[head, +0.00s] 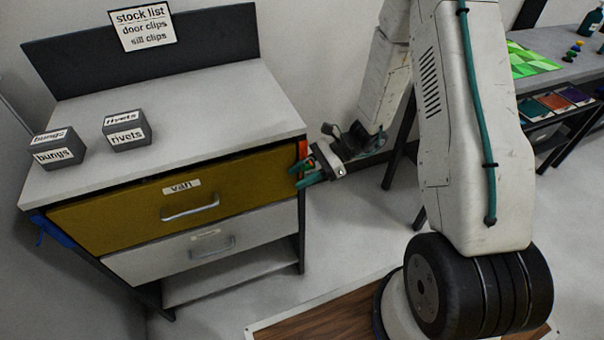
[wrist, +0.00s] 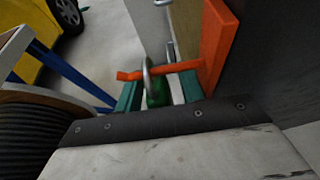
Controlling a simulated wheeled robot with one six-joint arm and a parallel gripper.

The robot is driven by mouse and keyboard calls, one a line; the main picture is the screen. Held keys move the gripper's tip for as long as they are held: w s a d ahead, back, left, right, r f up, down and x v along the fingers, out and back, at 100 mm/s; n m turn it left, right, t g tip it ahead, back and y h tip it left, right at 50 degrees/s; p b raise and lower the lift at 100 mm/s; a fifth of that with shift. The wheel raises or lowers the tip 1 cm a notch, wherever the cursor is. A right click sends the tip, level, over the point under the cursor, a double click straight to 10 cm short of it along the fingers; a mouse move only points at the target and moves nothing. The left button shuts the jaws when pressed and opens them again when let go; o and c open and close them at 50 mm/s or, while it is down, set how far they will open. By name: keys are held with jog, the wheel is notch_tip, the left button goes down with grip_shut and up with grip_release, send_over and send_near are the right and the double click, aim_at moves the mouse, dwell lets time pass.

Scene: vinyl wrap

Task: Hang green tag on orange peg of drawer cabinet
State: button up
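The drawer cabinet (head: 235,95) has an orange mount (head: 303,150) at its right front edge. In the wrist view the orange peg (wrist: 180,69) sticks out to the left from its orange plate (wrist: 217,45). A metal ring (wrist: 147,76) appears to loop around the peg near its outer end. The green tag (wrist: 157,94) hangs below it, partly hidden by my gripper. My gripper (wrist: 160,92) has teal fingers on either side of the tag, with gaps visible, so it looks open. In the head view my gripper (head: 299,176) is at the cabinet's right edge; the tag cannot be made out there.
The cabinet has a mustard drawer (head: 120,205) and a grey drawer (head: 150,262), both shut. A blue peg (head: 50,230) is at its left edge. Two labelled blocks, bungs (head: 62,155) and rivets (head: 127,135), stand on top. A workbench (head: 560,75) is at the right.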

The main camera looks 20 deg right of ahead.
jog(key=shift+d, duration=0.1)
jog(key=v, duration=0.7)
jog(key=shift+d+r, duration=0.25)
jog(key=shift+r, duration=0.25)
notch_tip(320, 180, up, 30)
jog(key=n+t+h, duration=0.5)
jog(key=n+h, duration=0.8)
jog(key=n, duration=0.5)
send_over(315, 165)
jog(key=s+d, duration=0.2)
jog(key=s, duration=1.3)
jog(key=s+f+g, duration=0.3)
jog(key=s+f, duration=0.1)
jog(key=s, duration=0.4)
jog(key=shift+g, duration=0.4)
